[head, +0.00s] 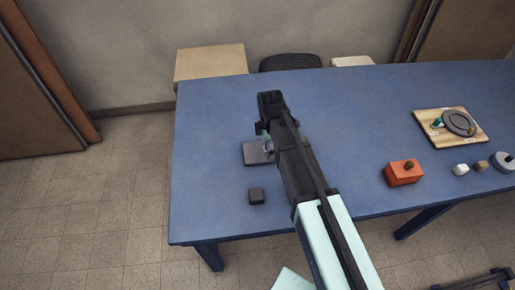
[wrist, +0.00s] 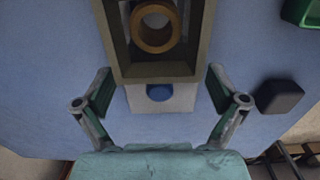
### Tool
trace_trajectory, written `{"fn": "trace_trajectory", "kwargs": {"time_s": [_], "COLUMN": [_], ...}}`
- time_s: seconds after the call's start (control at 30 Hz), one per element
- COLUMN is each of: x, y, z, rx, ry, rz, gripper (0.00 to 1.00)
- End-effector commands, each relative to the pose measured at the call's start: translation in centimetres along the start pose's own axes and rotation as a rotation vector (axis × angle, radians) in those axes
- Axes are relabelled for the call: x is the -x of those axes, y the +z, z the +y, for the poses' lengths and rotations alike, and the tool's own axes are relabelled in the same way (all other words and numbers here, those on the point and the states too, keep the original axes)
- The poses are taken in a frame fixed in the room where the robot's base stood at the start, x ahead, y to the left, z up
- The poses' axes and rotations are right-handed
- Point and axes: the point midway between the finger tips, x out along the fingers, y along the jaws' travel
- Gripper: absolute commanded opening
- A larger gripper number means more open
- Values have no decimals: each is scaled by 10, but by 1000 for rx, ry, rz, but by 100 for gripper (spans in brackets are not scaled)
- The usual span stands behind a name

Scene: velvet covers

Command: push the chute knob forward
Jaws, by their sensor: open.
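In the wrist view a round blue knob (wrist: 159,92) sits on a pale plate (wrist: 180,103), just below a tan-framed dark box (wrist: 160,72) with a brass-coloured ring (wrist: 154,28) inside. I take the blue knob to be the chute knob, but cannot be sure. My gripper (wrist: 159,80) is open and empty, one finger on each side of the box's lower end and the knob. Whether it touches either is unclear. In the head view a grey plate (head: 256,154) shows on the blue table beside my arm, which hides the knob and most of the box.
An orange box (head: 403,173), small blocks and a wooden board (head: 455,141) stand at the right. The table's left side is clear.

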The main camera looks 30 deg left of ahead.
Motion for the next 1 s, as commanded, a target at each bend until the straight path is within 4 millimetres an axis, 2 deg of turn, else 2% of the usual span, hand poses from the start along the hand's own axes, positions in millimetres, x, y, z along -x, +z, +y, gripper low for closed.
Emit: {"fn": "trace_trajectory", "kwargs": {"time_s": [0.73,1.0], "x": [64,70], "y": [0,0], "z": [0,0], "rx": [0,0], "ry": [1,0], "rz": [0,0], "gripper": [96,96]}}
